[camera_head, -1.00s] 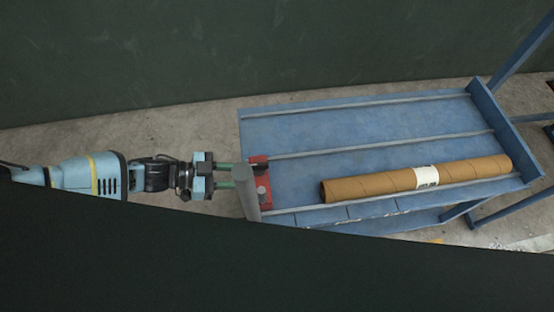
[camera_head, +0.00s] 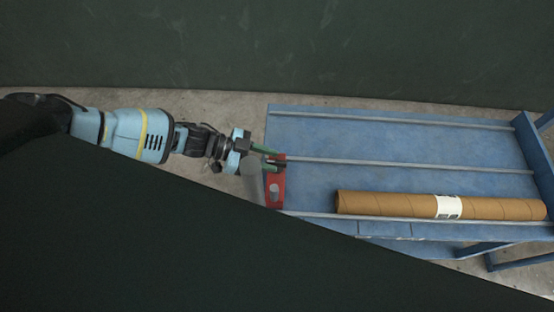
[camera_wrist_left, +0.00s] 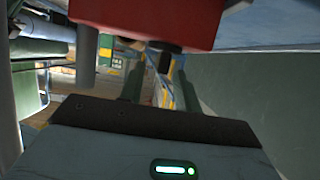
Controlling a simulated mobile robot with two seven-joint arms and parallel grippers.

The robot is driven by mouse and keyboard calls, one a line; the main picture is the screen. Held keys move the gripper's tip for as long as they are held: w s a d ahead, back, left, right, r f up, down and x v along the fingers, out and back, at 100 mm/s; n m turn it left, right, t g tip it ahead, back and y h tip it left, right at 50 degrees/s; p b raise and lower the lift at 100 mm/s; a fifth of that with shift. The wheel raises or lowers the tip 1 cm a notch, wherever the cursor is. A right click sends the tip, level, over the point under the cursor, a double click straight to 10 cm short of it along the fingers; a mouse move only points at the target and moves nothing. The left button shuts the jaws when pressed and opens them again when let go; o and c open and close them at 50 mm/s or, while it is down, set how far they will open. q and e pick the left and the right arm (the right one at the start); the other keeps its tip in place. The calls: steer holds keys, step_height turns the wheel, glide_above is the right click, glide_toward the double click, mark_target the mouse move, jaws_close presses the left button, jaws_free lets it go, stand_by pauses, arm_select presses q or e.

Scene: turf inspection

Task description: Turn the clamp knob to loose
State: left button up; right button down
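The red clamp (camera_head: 275,190) sits at the left end of the blue cart, with a grey cylinder (camera_head: 251,178) standing just left of it. My left gripper (camera_head: 275,160) reaches in from the left, its green fingers at the far end of the clamp. In the left wrist view the clamp's red body (camera_wrist_left: 150,20) fills the top. A small dark piece (camera_wrist_left: 165,63), perhaps the knob, shows beneath it between the spread fingers (camera_wrist_left: 157,75). I cannot see contact with either finger. The knob's setting cannot be read. My right gripper is out of view.
A brown cardboard tube (camera_head: 390,204) with a white label lies along the near edge of the blue cart (camera_head: 400,140). Metal rails run along the cart top. A dark green wall (camera_head: 280,45) stands behind. A large dark surface covers the lower left of the head view.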

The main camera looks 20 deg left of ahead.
mark_target(277, 164)
arm_select(q)
steer(key=shift+x, duration=1.4)
steer(key=shift+c, duration=0.2)
jaws_close()
